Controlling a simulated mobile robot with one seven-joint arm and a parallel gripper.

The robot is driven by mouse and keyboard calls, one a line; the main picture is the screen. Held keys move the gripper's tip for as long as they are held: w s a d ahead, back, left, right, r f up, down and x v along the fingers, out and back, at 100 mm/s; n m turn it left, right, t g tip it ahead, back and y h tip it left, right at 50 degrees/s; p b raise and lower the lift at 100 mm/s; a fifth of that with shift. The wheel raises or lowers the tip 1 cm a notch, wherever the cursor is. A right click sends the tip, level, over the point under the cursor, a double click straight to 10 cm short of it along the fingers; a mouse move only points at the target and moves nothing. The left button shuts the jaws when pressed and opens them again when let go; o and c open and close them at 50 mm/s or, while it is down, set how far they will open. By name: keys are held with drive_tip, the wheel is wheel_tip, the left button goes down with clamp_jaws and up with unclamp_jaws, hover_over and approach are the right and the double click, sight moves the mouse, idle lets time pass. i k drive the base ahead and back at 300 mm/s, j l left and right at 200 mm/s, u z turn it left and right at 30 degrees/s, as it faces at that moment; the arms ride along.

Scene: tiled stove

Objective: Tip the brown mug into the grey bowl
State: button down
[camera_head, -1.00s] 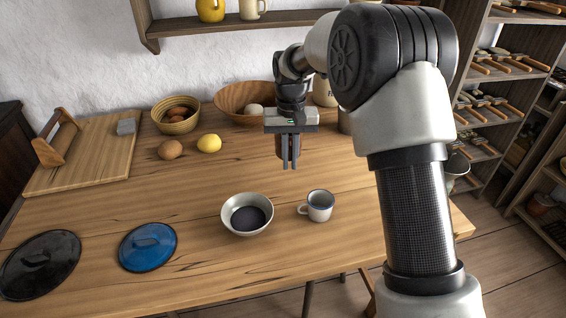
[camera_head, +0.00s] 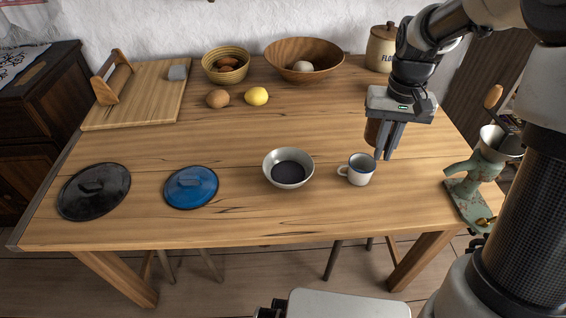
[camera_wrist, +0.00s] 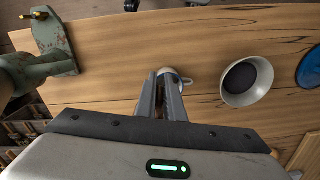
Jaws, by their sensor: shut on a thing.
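The brown mug (camera_head: 372,132) is mostly hidden behind the fingers of my gripper (camera_head: 386,154). My gripper is shut on it and holds it above the table, at the right. In the wrist view, my gripper's fingers (camera_wrist: 161,80) point down and little of the mug shows. The grey bowl (camera_head: 271,166) stands upright on the table to the left of my gripper, with a dark area at its bottom. It also shows in the wrist view (camera_wrist: 266,76), right of the fingers.
A white enamel mug (camera_head: 359,173) stands between the bowl and my gripper, close below the fingers. A blue lid (camera_head: 190,187) and a black lid (camera_head: 93,192) lie at left. A green grinder (camera_head: 472,185) stands at the right edge. Eggs, a lemon (camera_head: 256,96) and bowls are farther back.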

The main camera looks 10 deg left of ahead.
sight(287, 168)
drive_tip(key=j+u, duration=0.25)
drive_tip(key=u, duration=0.25)
drive_tip(key=j+u, duration=0.3)
drive_tip(key=u, duration=0.15)
